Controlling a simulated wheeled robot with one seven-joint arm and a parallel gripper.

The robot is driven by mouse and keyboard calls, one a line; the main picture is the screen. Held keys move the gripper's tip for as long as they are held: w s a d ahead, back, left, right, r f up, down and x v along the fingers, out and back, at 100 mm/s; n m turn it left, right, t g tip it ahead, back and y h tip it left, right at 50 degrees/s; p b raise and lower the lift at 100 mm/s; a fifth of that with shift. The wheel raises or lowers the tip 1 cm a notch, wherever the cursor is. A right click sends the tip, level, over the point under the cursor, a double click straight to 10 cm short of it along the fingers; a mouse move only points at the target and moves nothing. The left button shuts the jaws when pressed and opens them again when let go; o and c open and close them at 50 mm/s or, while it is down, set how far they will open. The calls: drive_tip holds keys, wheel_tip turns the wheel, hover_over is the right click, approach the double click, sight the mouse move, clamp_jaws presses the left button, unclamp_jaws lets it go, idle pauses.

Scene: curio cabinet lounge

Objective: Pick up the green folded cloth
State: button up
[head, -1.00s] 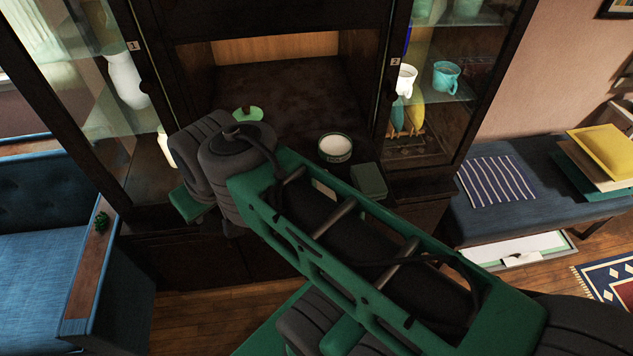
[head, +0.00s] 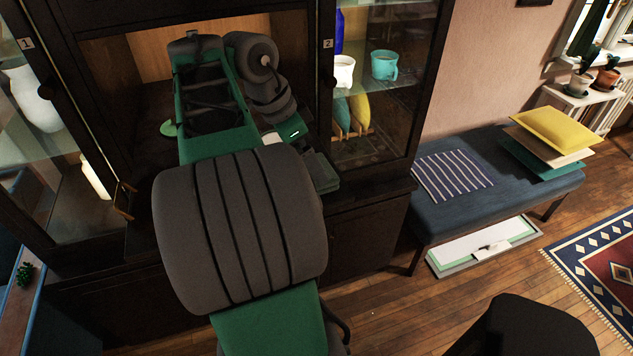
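A small dark-green, flat, squarish thing (head: 321,172) lies on the cabinet ledge, just right of my arm. It looks like the folded cloth, but its folds are too dim to make out, and my arm may cover part of it. The end of my arm, with my gripper (head: 287,134), is just up and left of it, marked by a small green light. The fingers cannot be made out, so I cannot tell whether they are open or touch the green thing.
A round green piece (head: 169,128) shows in the cabinet recess. A white mug (head: 343,72) and a turquoise mug (head: 383,65) stand behind glass on the right. A blue bench (head: 500,195) holds a striped cloth (head: 452,176) and a stack topped by a yellow cushion (head: 548,129).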

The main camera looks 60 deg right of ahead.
drive_tip(key=b+x, duration=0.1)
drive_tip(key=x, duration=0.4)
drive_tip(key=shift+s+d, duration=0.1)
drive_tip(key=shift+d, duration=0.05)
drive_tip(key=shift+c, duration=0.4)
drive_tip(key=c, duration=1)
drive_tip(key=shift+c, duration=0.2)
drive_tip(key=shift+r, duration=0.1)
